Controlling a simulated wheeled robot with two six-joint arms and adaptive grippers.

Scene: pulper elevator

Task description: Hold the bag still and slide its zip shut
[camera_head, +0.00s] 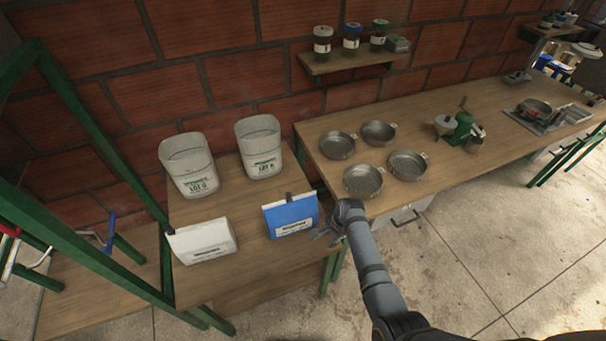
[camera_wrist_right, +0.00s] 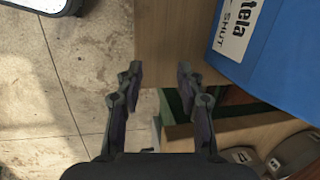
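A blue bag (camera_head: 290,215) with a white label stands on the small wooden table, a dark zip slider (camera_head: 289,196) at its top edge. A white bag (camera_head: 202,241) lies to its left, with a dark piece (camera_head: 170,231) at its upper left corner. My right gripper (camera_head: 326,234) is just right of the blue bag, near the table's right edge. In the right wrist view its fingers (camera_wrist_right: 158,78) are apart with nothing between them, and the blue bag (camera_wrist_right: 285,65) fills the upper right, its label partly reading "SHUT". My left gripper is not in view.
Two pale bins (camera_head: 190,170) (camera_head: 259,148) stand behind the bags. A longer table to the right holds several metal pans (camera_head: 362,180) and a green grinder (camera_head: 460,128). A green frame (camera_head: 85,250) stands at left. A wall shelf (camera_head: 350,66) holds jars.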

